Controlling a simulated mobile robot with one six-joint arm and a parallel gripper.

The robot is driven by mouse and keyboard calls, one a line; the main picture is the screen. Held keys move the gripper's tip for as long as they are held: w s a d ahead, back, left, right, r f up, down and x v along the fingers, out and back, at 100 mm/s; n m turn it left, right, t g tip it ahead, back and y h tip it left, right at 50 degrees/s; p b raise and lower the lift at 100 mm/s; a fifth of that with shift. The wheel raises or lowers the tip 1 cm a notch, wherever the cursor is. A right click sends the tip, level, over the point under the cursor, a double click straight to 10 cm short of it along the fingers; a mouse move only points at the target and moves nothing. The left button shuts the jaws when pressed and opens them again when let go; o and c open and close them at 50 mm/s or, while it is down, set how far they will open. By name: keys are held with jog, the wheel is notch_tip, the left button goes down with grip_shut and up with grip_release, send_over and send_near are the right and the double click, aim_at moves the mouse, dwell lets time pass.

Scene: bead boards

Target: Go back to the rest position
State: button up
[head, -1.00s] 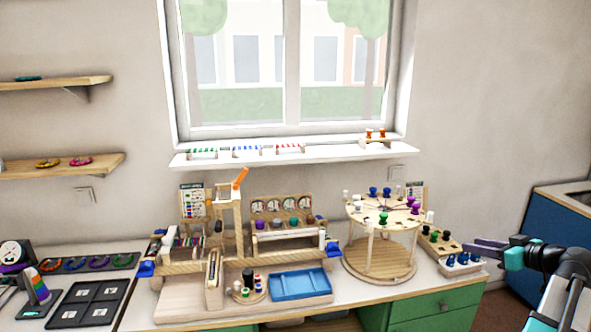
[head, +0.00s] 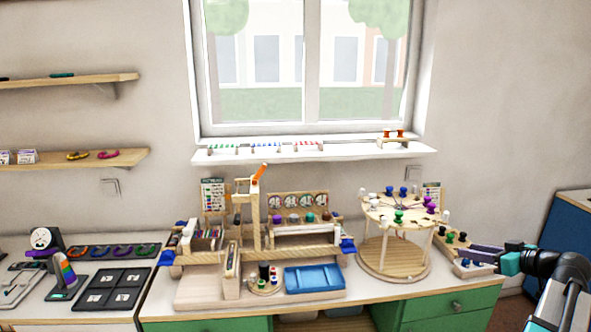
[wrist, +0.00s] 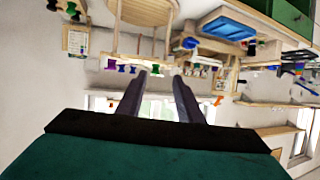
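My gripper (head: 470,252) is at the right of the head view, with its purple fingers pointing left over the right end of the bench. In the wrist view my gripper (wrist: 160,80) shows two dark fingers spread apart with nothing between them. A small wooden rack of pegs (head: 462,266) is just behind and under the fingers in the head view. Whether the fingers touch it cannot be told. A round wooden carousel (head: 380,215) with coloured pegs stands to the left of the gripper.
A wooden bead station with a blue tray (head: 314,279) fills the middle of the bench. Black trays (head: 108,291) lie at the left. A window sill (head: 315,153) holds small racks. A blue cabinet (head: 569,231) stands at the far right, with open floor before it.

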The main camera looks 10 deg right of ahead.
jog(key=w+a+f+n+g+y, duration=0.1)
jog(key=w+a+f+y, duration=0.2)
jog(key=w+a+f, duration=0.65)
jog(key=s+a+f+n+g+y+b, duration=0.1)
jog(key=a+f+g, duration=0.3)
jog(key=a+f, duration=1.1)
jog(key=s+a+f+n+g+y+b, duration=0.15)
jog(key=a+f+g, duration=0.25)
jog(key=a+f, duration=1.05)
jog(key=s+a+f+g+h, duration=0.2)
jog(key=s+a+f+g, duration=0.5)
jog(key=s+a+f, duration=1)
jog(key=s+a+f+g+h+b, duration=0.1)
jog(key=s+f+g+h, duration=0.3)
jog(key=s, duration=0.8)
jog(key=s+d+f+m+t+h, duration=0.1)
jog(key=s+d+f+m+h, duration=0.1)
jog(key=s+d+m, duration=0.2)
jog(key=d+m, duration=0.1)
jog(key=d, duration=0.2)
jog(key=shift+s+f, duration=0.2)
jog(key=shift+s, duration=0.15)
